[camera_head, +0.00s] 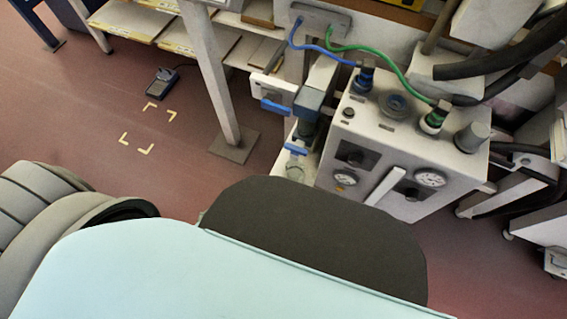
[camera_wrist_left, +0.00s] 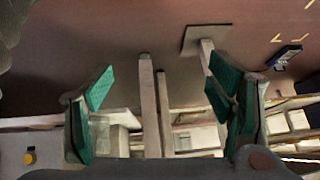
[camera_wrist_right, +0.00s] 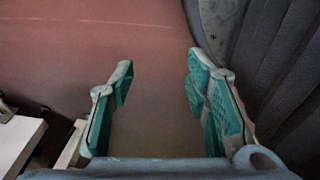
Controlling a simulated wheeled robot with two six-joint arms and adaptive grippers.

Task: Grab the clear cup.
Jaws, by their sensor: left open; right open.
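In the left wrist view a pale, see-through shape (camera_wrist_left: 101,136) shows beside the left-hand finger, too small and blurred to name. My left gripper (camera_wrist_left: 162,88) is open, its green-padded fingers wide apart, with pale frames and posts behind them. My right gripper (camera_wrist_right: 160,85) is open and empty over bare red floor. Neither gripper shows in the head view.
A grey machine box (camera_head: 400,150) with gauges and hoses stands right of centre in the head view. A post (camera_head: 212,80) on a foot plate stands left of it. A small device (camera_head: 161,83) lies on the floor near yellow corner marks. Open floor (camera_head: 70,110) lies at left.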

